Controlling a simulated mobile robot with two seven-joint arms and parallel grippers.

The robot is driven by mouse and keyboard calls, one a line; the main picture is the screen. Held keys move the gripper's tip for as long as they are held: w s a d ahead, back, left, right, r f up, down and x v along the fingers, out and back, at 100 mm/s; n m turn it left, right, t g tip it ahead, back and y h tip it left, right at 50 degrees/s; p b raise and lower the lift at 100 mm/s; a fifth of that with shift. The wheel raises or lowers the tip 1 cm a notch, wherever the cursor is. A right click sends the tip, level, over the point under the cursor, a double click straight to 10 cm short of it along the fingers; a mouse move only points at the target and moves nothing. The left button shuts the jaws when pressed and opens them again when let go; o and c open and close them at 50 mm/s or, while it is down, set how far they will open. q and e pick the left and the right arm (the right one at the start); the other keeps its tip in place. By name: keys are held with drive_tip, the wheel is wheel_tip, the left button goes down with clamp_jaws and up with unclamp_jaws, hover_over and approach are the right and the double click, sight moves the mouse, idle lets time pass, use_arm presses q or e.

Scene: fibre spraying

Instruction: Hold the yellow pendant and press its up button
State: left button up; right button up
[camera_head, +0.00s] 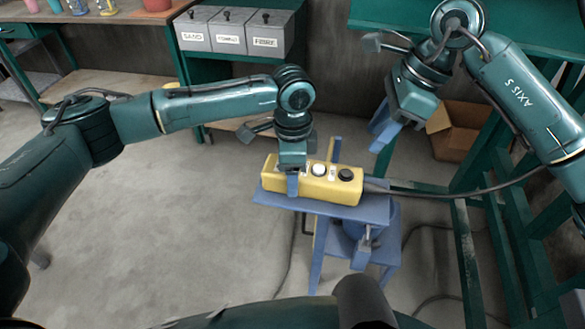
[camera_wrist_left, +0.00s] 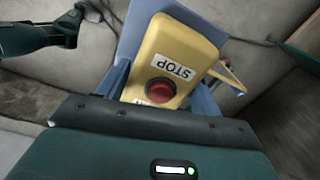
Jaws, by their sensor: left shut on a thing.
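The yellow pendant (camera_head: 330,188) lies on a small blue stand (camera_head: 377,211). A white button (camera_head: 319,169) and a black button (camera_head: 346,174) show on its top. My left gripper (camera_head: 291,184) points down and is shut on the pendant's left end. In the left wrist view, blue fingers flank the pendant (camera_wrist_left: 185,43), with a red button (camera_wrist_left: 162,90) and a STOP label between them. A second label is partly hidden by the gripper body. My right gripper (camera_head: 381,126) hangs above and right of the pendant, its two blue fingers apart and empty.
A dark cable (camera_head: 450,193) runs right from the pendant past green frames. A cardboard box (camera_head: 458,128) sits behind on the right. Grey labelled bins (camera_head: 232,32) stand on a bench at the back. Open floor (camera_head: 190,215) lies left of the stand.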

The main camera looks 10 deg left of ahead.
use_arm(q)
drive_tip(key=c, duration=0.4)
use_arm(e)
clamp_jaws()
use_arm(q)
drive_tip(key=shift+c, duration=0.2)
idle(1.2)
